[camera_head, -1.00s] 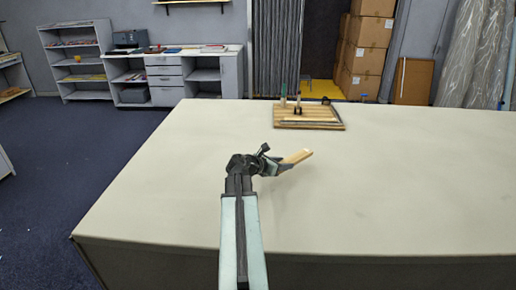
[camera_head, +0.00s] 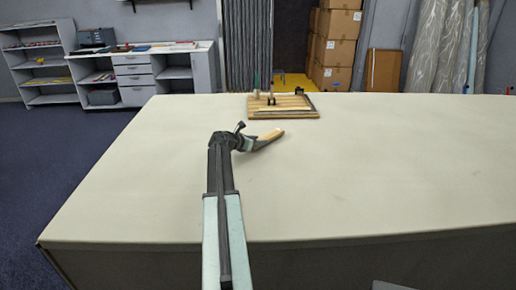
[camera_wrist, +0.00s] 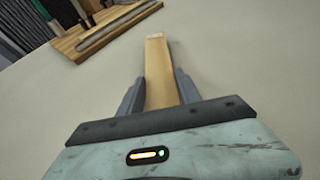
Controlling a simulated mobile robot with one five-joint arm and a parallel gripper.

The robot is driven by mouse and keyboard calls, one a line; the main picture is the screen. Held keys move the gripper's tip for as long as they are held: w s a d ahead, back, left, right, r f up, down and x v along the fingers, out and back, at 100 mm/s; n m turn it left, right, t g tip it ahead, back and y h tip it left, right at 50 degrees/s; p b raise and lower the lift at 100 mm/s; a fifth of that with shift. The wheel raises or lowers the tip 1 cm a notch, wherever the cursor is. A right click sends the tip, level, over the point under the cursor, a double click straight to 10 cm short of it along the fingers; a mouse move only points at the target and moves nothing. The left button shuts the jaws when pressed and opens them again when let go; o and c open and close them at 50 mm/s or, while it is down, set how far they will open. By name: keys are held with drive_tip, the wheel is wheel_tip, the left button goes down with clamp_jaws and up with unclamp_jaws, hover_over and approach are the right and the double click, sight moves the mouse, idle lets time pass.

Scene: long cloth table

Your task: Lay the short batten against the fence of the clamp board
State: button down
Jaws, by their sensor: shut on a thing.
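The short batten (camera_head: 270,136) is a light wooden strip held in my gripper (camera_head: 250,146), above the pale table. In the wrist view the batten (camera_wrist: 158,65) sticks straight out from between the two grey fingers of my gripper (camera_wrist: 159,92), which are shut on it. The clamp board (camera_head: 255,113) is a striped wooden board lying on the table beyond my gripper. It also shows at the upper left of the wrist view (camera_wrist: 72,42), with a greyish bar (camera_wrist: 120,22) along its near right edge. The batten is apart from the board.
The cloth table (camera_head: 380,170) is bare around the board and to the right. Upright clamp parts (camera_head: 271,98) stand on the board. Shelves (camera_head: 40,60), a drawer desk (camera_head: 135,72) and stacked boxes (camera_head: 337,45) stand beyond the table.

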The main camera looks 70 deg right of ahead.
drive_tip(key=shift+f, duration=0.7)
drive_tip(key=c, duration=0.8)
unclamp_jaws()
drive_tip(key=shift+r, duration=0.1)
drive_tip(key=shift+c, duration=0.2)
